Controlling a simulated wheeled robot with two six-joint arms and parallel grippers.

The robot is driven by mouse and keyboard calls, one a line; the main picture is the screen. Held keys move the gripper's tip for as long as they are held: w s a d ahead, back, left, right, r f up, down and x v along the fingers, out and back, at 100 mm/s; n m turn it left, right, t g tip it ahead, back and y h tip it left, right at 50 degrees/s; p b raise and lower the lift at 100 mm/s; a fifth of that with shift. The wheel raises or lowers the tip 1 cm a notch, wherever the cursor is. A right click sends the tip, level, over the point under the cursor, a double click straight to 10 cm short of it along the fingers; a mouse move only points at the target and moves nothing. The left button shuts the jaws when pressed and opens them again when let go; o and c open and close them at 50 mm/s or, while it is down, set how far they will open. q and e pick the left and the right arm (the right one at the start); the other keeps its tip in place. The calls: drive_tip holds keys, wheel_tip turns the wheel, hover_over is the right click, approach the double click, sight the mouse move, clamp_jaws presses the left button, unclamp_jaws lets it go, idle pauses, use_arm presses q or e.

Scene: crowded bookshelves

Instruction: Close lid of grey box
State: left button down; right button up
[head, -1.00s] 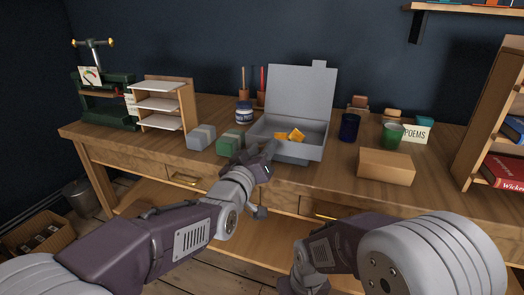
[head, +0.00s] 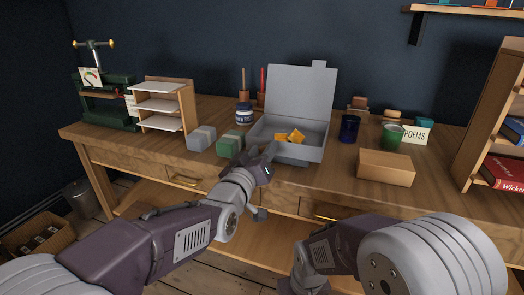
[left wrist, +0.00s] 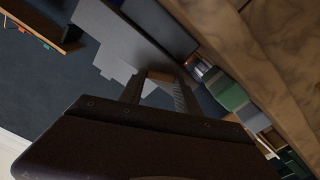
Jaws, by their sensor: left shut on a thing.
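The grey box (head: 318,150) stands on the desk with its lid (head: 302,92) upright at the back. Orange pieces (head: 290,136) lie inside. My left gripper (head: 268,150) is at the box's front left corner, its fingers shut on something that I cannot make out. In the left wrist view, the gripper's fingers (left wrist: 160,92) stand a little apart, with the grey lid (left wrist: 112,38) beyond them.
A green block (head: 230,143) and a grey block (head: 201,138) sit left of the box, near my left gripper. A blue cup (head: 349,128), a green cup (head: 392,136) and a tan box (head: 386,167) stand to the right. A jar (head: 243,114) is behind.

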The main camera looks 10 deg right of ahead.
use_arm(q)
drive_tip(key=c, duration=1.1)
unclamp_jaws()
drive_tip(key=shift+f, duration=0.75)
drive_tip(key=shift+c, duration=0.2)
drive_tip(key=o, duration=0.3)
drive_tip(key=shift+w+d, duration=0.1)
drive_tip(key=shift+w, duration=0.15)
drive_tip(key=shift+r, duration=0.2)
drive_tip(key=p+v, duration=0.1)
drive_tip(key=v, duration=0.8)
